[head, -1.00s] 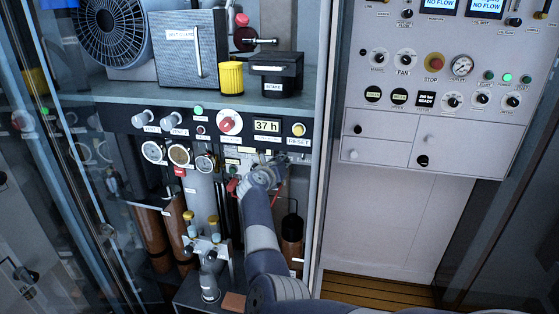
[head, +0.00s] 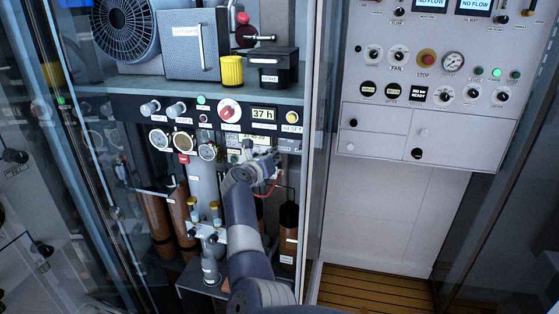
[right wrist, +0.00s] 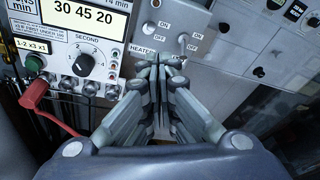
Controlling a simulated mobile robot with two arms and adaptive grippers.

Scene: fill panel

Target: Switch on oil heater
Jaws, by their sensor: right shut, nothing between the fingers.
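The heater switch plate (right wrist: 170,20) is grey, with a "HEATER" label and ON/OFF marks, in the right wrist view. It carries a left toggle (right wrist: 149,27) and a right toggle (right wrist: 184,42). I cannot tell for sure which way either lever is set. My right gripper (right wrist: 160,66) is shut and empty, its fingertips just below the two toggles in that view. I cannot tell whether it touches the plate. In the head view my right gripper (head: 274,160) is at the instrument panel under the "37 h" display (head: 264,113). My left gripper is not in view.
A timer unit (right wrist: 75,35) with a rotary knob and red lead (right wrist: 36,90) lies left of the switch plate. Gauges (head: 184,143) and brown cylinders (head: 288,235) surround my arm. A grey control panel (head: 420,120) stands to the right, with open floor below.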

